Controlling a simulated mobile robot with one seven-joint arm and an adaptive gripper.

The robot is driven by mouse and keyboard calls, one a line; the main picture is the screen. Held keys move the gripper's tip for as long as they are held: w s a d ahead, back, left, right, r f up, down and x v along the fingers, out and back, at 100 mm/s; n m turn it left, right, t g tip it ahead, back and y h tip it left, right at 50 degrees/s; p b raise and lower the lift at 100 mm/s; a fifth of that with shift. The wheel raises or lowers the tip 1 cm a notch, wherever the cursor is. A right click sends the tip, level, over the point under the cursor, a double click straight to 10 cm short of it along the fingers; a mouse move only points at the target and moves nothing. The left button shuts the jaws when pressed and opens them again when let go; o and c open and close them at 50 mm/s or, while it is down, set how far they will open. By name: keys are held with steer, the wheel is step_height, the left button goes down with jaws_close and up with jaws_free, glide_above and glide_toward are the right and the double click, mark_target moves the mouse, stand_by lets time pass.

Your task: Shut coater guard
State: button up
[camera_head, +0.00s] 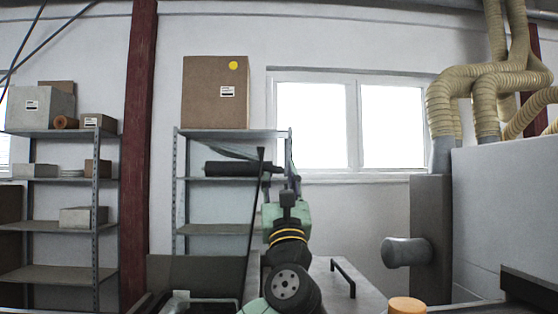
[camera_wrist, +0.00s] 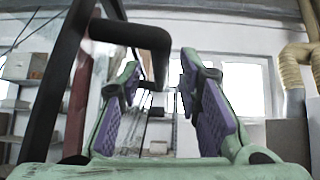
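The coater guard looks like a dark raised frame, seen in the head view as a thin, nearly upright black edge (camera_head: 254,215) with a thick dark handle bar (camera_head: 238,168) near its top. In the wrist view the frame (camera_wrist: 62,85) rises at the left, and the bent black handle (camera_wrist: 130,35) reaches right, its end turning down in line with the gap between my fingers. My gripper (camera_wrist: 158,72) is open, with green fingers and purple pads. In the head view my gripper (camera_head: 291,185) is right of the handle, partly hidden by my wrist. I cannot tell whether they touch.
A grey panel with a black handle (camera_head: 345,278) lies right of my arm. A grey cylinder (camera_head: 406,252) juts from a dark cabinet (camera_head: 430,200) at right. An orange-topped round object (camera_head: 407,305) is at the front. Shelving (camera_head: 180,205) stands behind.

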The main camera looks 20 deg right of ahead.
steer(key=shift+x, duration=1.15)
steer(key=shift+c, duration=0.5)
jaws_close()
